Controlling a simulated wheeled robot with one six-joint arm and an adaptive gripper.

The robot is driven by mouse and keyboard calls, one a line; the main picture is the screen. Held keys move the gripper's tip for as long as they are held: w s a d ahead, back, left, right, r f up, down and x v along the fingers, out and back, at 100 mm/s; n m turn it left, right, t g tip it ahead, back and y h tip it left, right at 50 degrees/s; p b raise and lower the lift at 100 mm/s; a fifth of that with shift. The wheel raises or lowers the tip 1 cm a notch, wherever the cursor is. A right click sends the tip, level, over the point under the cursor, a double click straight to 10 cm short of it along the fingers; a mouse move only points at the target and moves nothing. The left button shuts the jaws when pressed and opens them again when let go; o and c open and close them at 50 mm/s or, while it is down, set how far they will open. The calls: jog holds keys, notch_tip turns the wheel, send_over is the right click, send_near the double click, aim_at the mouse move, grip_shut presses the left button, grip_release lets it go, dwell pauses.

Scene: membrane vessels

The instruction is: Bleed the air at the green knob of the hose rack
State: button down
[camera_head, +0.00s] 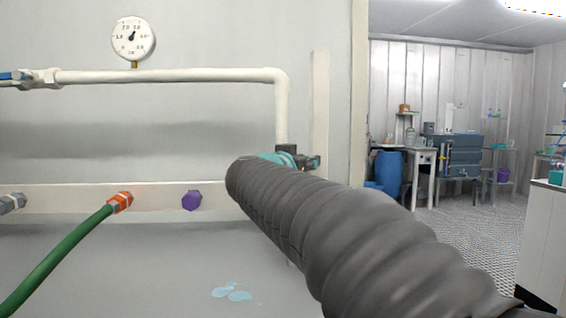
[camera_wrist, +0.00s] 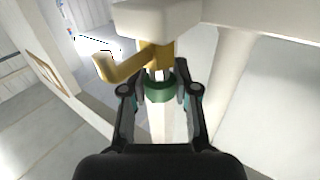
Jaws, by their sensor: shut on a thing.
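In the wrist view the green knob (camera_wrist: 159,95) is a round ring under a brass fitting (camera_wrist: 157,60) with a bent brass spout (camera_wrist: 122,66) pointing left. My gripper (camera_wrist: 161,82) has one dark finger on each side of the knob and is shut on it. In the head view my dark ribbed arm reaches to the foot of the white pipe (camera_head: 283,115), and my gripper (camera_head: 306,160) shows only in part there. The knob is hidden behind my arm in that view.
A pressure gauge (camera_head: 133,38) stands on the white pipe. A green hose (camera_head: 55,258) with an orange coupling (camera_head: 120,202) and a purple cap (camera_head: 191,201) sit on the lower rail left of my arm. Pale blue puddles (camera_head: 232,293) lie below. Open floor (camera_head: 455,235) shows at right.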

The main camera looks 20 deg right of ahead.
jog(key=c, duration=1.1)
grip_release()
jog(key=shift+c, duration=0.2)
jog(key=shift+s+a, duration=0.1)
jog(key=v, duration=1.2)
